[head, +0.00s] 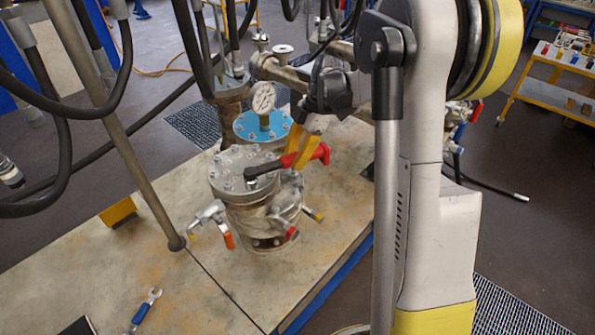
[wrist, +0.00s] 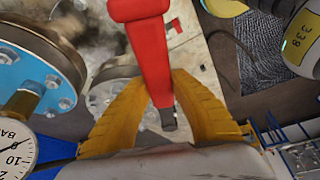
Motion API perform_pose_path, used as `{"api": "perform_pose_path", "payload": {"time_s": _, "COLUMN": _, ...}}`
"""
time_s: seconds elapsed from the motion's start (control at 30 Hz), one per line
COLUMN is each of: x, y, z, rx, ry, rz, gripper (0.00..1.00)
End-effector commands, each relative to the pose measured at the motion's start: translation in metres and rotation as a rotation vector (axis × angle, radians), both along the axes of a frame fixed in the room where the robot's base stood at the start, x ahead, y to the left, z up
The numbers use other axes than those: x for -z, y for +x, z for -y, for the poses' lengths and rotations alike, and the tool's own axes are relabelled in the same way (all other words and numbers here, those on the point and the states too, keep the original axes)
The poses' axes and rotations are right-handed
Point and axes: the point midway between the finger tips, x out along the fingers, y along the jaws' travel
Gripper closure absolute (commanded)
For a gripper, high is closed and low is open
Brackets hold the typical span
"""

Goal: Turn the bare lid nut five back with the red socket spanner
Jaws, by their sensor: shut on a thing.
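The red socket spanner (head: 319,154) has a red handle and a dark arm. Its dark head is over the bare metal lid (head: 230,159) of the front vessel, near the middle right; I cannot tell whether the socket is seated on a nut. My gripper (head: 299,153) has yellow fingers shut on the red handle, right of the lid. In the wrist view the spanner (wrist: 148,45) runs between the fingertips (wrist: 160,80), with a grey end near the palm. Several nuts ring the lid; the one under the spanner head is hidden.
A blue-lidded vessel (head: 249,126) with a pressure gauge (head: 263,98) stands close behind. Valves with orange and red handles (head: 228,240) stick out below the lid. A slanted pole (head: 125,145) and hoses are at left. A blue spanner (head: 141,313) lies on the bench front, otherwise fairly clear.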

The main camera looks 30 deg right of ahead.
Motion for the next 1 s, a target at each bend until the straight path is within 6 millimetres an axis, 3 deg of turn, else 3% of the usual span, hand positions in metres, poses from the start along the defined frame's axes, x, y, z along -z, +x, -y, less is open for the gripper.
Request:
{"api": "perform_pose_path", "payload": {"time_s": 0.17, "x": 0.000, "y": 0.021, "z": -0.001, "rx": -0.159, "ry": 0.001, "rz": 0.000, "gripper": 1.00}}
{"api": "perform_pose_path", "payload": {"time_s": 0.37, "x": -0.007, "y": 0.019, "z": -0.001, "rx": -0.156, "ry": 0.000, "rz": 0.000, "gripper": 1.00}}
{"api": "perform_pose_path", "payload": {"time_s": 0.73, "x": -0.050, "y": 0.019, "z": -0.001, "rx": -0.152, "ry": 0.000, "rz": 0.000, "gripper": 1.00}}
{"api": "perform_pose_path", "payload": {"time_s": 1.0, "x": -0.051, "y": 0.019, "z": -0.001, "rx": -0.152, "ry": 0.000, "rz": 0.000, "gripper": 1.00}}
